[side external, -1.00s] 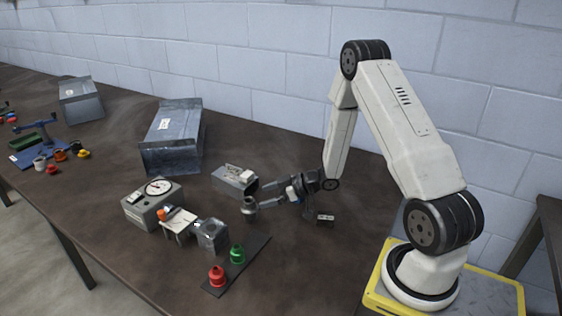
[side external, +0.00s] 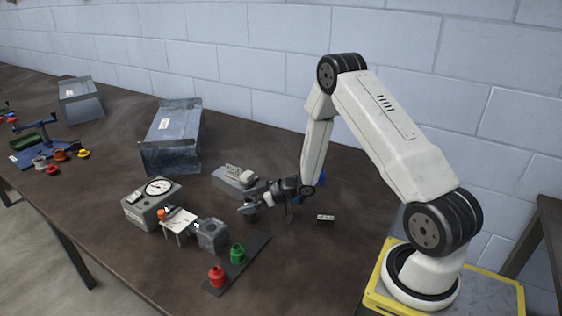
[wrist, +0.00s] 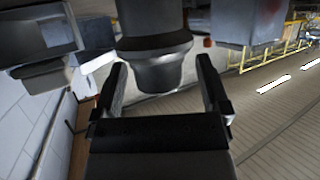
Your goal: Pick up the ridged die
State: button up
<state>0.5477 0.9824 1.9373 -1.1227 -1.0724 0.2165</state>
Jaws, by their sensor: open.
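A dark grey, round, flanged piece (wrist: 155,62), which I take for the ridged die, shows in the wrist view; its ridges are not clear. It lies between the two fingers of my gripper (wrist: 162,85), which is open, with gaps visible at both sides. In the side external view my gripper (side external: 252,207) is low over the table at this grey piece and mostly hides it.
A grey box with a round dial (side external: 152,203), a small white-topped stand (side external: 180,223) and a grey metal block (side external: 211,236) stand left of my gripper. A grey block (side external: 233,178) is just behind it. A small labelled block (side external: 325,219) lies right. A large sheet-metal duct (side external: 172,140) stands further back.

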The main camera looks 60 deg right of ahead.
dwell(0.4)
grip_shut()
